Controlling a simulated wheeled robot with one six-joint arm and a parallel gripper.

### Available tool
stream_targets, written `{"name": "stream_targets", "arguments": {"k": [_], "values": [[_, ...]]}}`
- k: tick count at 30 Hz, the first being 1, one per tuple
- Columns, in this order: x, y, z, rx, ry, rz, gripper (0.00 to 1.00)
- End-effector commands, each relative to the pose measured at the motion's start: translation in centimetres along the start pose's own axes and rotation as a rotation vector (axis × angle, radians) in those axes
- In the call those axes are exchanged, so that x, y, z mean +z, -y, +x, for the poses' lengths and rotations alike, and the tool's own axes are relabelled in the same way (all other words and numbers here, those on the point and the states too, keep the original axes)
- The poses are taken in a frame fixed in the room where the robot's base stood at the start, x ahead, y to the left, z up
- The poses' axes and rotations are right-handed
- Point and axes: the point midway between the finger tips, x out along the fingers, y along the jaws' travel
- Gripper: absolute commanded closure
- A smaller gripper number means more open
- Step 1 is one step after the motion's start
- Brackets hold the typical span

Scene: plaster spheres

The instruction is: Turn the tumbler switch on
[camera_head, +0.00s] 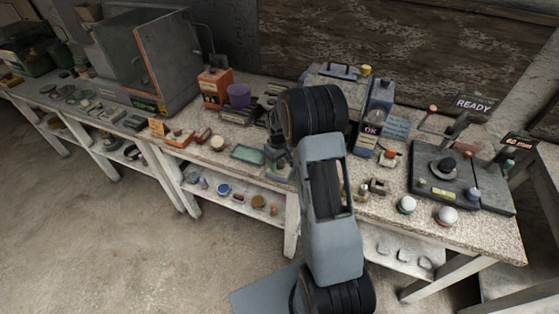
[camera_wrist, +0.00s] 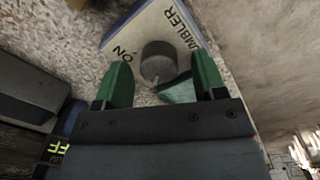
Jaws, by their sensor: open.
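The tumbler switch (camera_wrist: 147,22) shows in the wrist view as a pale plate with a blue edge, lettered "TUMBLER" (partly cut off) and "ON". A round dark grey collar (camera_wrist: 158,58) sits on it, with a thin lighter stub at its lower side. I cannot tell the lever's position. My gripper (camera_wrist: 161,62) is open, with one green finger on each side of the collar's lower part; contact cannot be told. In the head view my arm hides most of this area, and a small pale-topped box (camera_head: 279,173) shows under the wrist.
A teal-green tray (camera_head: 247,154) lies left of the wrist. An orange box (camera_head: 214,88) stands behind. The bench front (camera_head: 470,233) has some free room.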

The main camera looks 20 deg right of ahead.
Motion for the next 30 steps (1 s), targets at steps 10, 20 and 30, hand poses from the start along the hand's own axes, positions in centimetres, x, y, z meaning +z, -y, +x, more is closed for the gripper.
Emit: {"name": "stream_targets", "arguments": {"k": [10,20,30], "values": [[-0.01,0.0,0.44,0.001,-0.001,0.0,0.36],[-0.01,0.0,0.42,0.0,-0.001,0.0,0.63],[-0.01,0.01,0.42,0.0,-0.001,0.003,0.85]]}}
